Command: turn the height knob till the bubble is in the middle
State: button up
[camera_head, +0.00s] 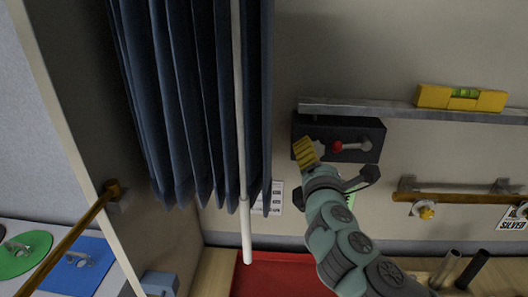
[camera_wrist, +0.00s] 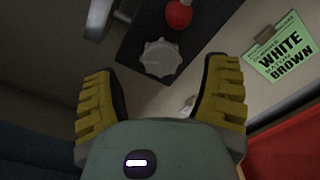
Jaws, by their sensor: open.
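The grey lobed knob (camera_wrist: 161,58) sits on a dark box (camera_head: 370,129) fixed to the wall. In the head view the knob (camera_head: 319,148) is partly hidden by my gripper. My gripper (camera_wrist: 163,70) is open, its two yellow fingers apart on either side of the knob in the wrist view, with nothing held. In the head view my gripper (camera_head: 306,152) is at the box's left end. A yellow spirit level (camera_head: 433,96) rests on a grey metal bar (camera_head: 360,107) above the box. Its green vial (camera_head: 464,92) is too small to show where the bubble is.
A red-ended lever (camera_head: 338,147) is on the box right beside the knob. Dark blue hanging cloth (camera_head: 190,100) stands close on the left. A wooden rail (camera_head: 455,198) is at right, a red surface (camera_head: 285,275) below. A green card (camera_wrist: 285,48) shows in the wrist view.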

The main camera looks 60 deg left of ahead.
jog(key=shift+v, duration=1.65)
jog(key=shift+d, duration=0.1)
dwell(0.4)
